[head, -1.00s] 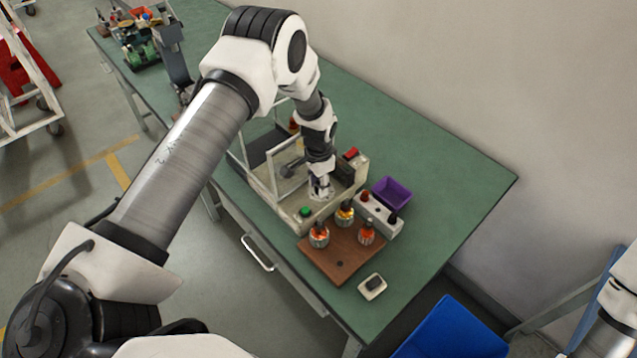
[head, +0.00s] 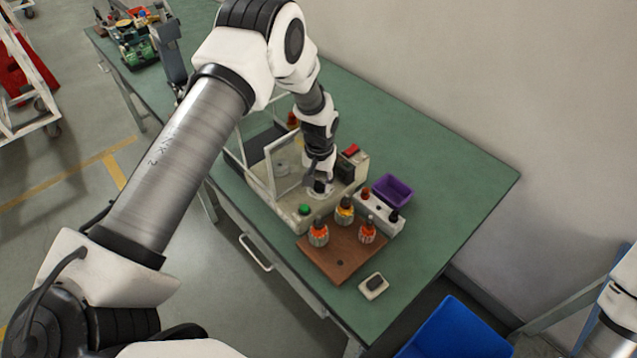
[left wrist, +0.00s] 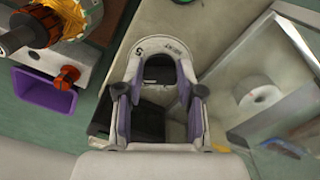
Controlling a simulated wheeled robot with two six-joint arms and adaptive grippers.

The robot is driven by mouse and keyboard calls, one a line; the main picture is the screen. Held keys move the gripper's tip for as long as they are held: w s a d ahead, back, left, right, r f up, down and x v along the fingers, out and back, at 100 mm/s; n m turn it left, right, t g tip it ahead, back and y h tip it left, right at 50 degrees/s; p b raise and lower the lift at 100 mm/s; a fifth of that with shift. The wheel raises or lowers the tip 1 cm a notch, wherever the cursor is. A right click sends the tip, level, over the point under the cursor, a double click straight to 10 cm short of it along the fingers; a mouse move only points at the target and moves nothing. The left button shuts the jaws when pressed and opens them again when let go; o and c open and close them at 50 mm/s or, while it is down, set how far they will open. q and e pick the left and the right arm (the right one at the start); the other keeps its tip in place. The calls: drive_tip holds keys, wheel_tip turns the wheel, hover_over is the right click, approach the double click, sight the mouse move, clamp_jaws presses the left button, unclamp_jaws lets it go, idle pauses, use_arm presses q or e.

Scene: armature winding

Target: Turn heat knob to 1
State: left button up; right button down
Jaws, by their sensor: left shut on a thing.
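The heat knob (left wrist: 159,73) is a small dark piece in the left wrist view, in front of a pale round dial with printed marks (left wrist: 160,48). It is mostly hidden by my fingers, and its pointer setting cannot be read. My left gripper (left wrist: 159,82) is shut on the knob, with one finger on each side of it. In the head view my left gripper (head: 319,186) points down at the top of the beige machine (head: 287,213), and the knob is hidden there. My right gripper is out of view.
A clear-sided guard (head: 283,178) stands left of my gripper. A red switch (head: 351,150), a green button (head: 304,209) and a purple bin (head: 393,189) are close by. A brown board (head: 340,262) holds several wound armatures. The right side of the green table (head: 450,190) is clear.

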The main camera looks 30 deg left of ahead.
use_arm(q)
drive_tip(key=n, duration=0.3)
drive_tip(key=shift+d+f+n+b, duration=0.15)
drive_tip(key=shift+n+b, duration=0.15)
drive_tip(key=n, duration=0.4)
drive_tip(key=shift+w+d+n, duration=0.1)
drive_tip(key=shift+n, duration=0.2)
drive_tip(key=n, duration=0.4)
drive_tip(key=shift+n+b, duration=0.3)
drive_tip(key=shift+b, duration=0.1)
drive_tip(key=n, duration=0.3)
drive_tip(key=shift+w+n, duration=0.15)
drive_tip(key=shift+n, duration=0.15)
drive_tip(key=n, duration=0.4)
drive_tip(key=shift+w, duration=0.1)
drive_tip(key=n, duration=0.7)
drive_tip(key=shift+w+f+n, duration=0.1)
drive_tip(key=shift+n, duration=0.3)
drive_tip(key=shift+a+n+p, duration=0.15)
drive_tip(key=shift+n+p, duration=0.05)
drive_tip(key=shift+n, duration=0.75)
drive_tip(key=shift+a+n+p, duration=0.1)
drive_tip(key=shift+n+p, duration=0.05)
drive_tip(key=shift+n, duration=0.8)
